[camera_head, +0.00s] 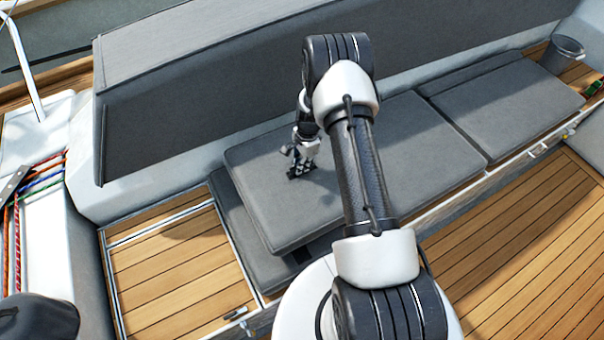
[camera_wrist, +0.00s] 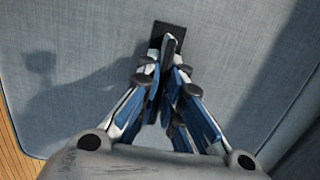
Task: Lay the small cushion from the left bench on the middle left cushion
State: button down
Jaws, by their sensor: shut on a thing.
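A grey cushion (camera_head: 262,208) lies on the left part of the bench in the head view, over another grey cushion (camera_head: 250,262) whose front left part sticks out below it. My gripper (camera_head: 301,168) is above the upper cushion's left half, pointing down. In the wrist view my gripper (camera_wrist: 170,75) has its fingers close together on a small dark tab (camera_wrist: 160,28) against the grey fabric (camera_wrist: 90,65). The fingers hide part of the tab. My arm hides the middle of the upper cushion. I cannot tell whether the cushion is lifted or resting.
More grey cushions (camera_head: 505,105) lie to the right on the bench, with a grey bucket (camera_head: 562,55) beyond. A tall grey backrest (camera_head: 190,110) runs behind. Wooden slats (camera_head: 175,270) are bare at left. Coloured ropes (camera_head: 38,185) and a white structure stand at far left.

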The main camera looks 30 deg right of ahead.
jog(key=shift+w+f+b, duration=0.1)
jog(key=shift+f+b, duration=0.35)
jog(key=shift+f, duration=1.85)
jog(key=shift+r, duration=0.1)
jog(key=c, duration=2.2)
grip_release()
jog(key=shift+f, duration=0.2)
jog(key=o, duration=0.4)
jog(key=shift+o, duration=0.2)
